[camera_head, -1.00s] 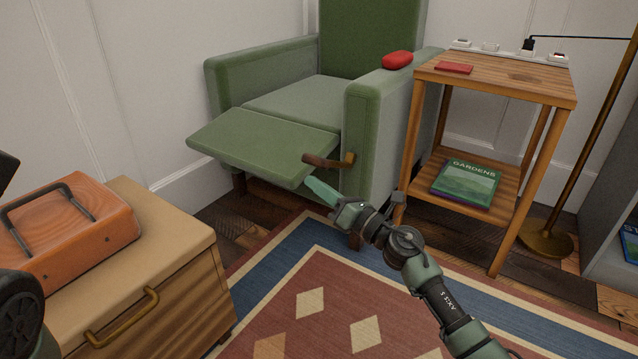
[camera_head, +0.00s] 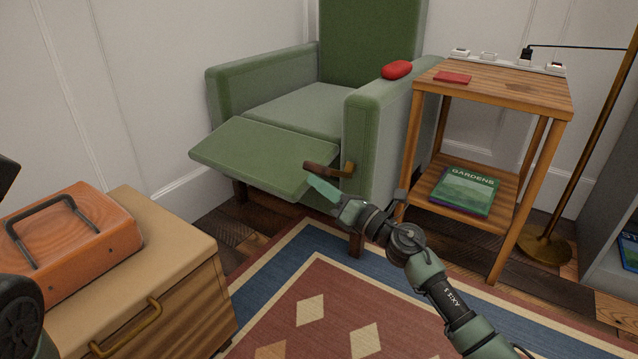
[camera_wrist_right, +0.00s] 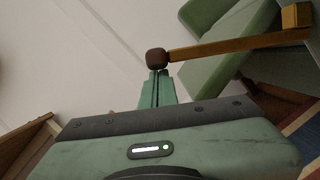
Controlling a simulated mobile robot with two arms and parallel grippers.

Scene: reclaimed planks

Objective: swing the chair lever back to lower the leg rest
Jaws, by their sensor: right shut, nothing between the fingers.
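The green armchair (camera_head: 300,105) stands against the wall with its leg rest (camera_head: 255,158) raised and sticking out in front. The chair lever (camera_head: 328,170) is on the front of the right armrest, a brass arm with a brown grip pointing left. My right gripper (camera_head: 312,182) is shut and empty, its tips just below the lever's brown grip. In the right wrist view the shut fingertips (camera_wrist_right: 158,76) are right at the brown knob of the lever (camera_wrist_right: 157,58); I cannot tell whether they touch.
A wooden side table (camera_head: 490,92) with a red booklet and a book stands right of the chair. A cabinet (camera_head: 175,260) with an orange toolbox (camera_head: 75,235) is at the left. A floor lamp (camera_head: 548,240) stands far right. The rug (camera_head: 330,300) is clear.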

